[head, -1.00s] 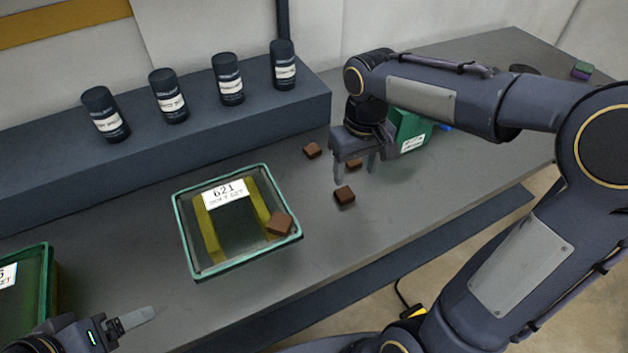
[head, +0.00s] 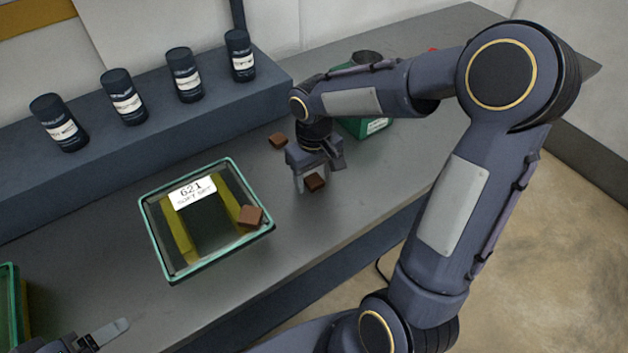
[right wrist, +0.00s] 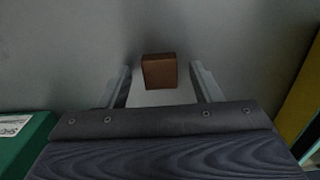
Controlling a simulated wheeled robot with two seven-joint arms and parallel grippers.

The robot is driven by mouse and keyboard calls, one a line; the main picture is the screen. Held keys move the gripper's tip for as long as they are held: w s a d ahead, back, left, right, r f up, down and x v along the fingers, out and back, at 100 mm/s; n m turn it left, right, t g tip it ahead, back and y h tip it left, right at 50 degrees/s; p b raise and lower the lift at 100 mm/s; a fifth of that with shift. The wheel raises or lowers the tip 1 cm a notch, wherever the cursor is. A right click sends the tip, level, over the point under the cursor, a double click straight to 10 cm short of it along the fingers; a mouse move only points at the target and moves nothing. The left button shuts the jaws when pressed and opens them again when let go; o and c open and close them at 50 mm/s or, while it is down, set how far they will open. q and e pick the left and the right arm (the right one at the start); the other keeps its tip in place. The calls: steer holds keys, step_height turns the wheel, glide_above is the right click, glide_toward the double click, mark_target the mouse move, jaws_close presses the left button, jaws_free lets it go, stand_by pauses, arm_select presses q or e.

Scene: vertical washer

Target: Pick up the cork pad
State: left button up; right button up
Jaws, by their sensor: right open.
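Small brown blocks look like the cork pads. One cork pad (head: 315,183) lies on the grey table at my right gripper (head: 312,178). Another (head: 278,140) lies farther back, and a third (head: 250,217) is at the right side of the green-rimmed tray (head: 155,240). My right gripper is open, pointing down. In the right wrist view a brown pad (right wrist: 159,71) sits between and slightly beyond the two open fingertips (right wrist: 162,78), apart from both. My left gripper (head: 105,333) shows only partly at the lower left; its opening is unclear.
Several dark labelled bottles (head: 185,75) stand on the raised ledge (head: 170,135) at the back. A green bin (head: 375,126) is behind my right gripper. Another green container (head: 12,305) is at the left edge. The table's front edge lies below the tray.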

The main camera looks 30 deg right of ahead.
steer(key=c, duration=1.1)
steer(key=shift+o, duration=0.2)
steer(key=shift+r, duration=0.15)
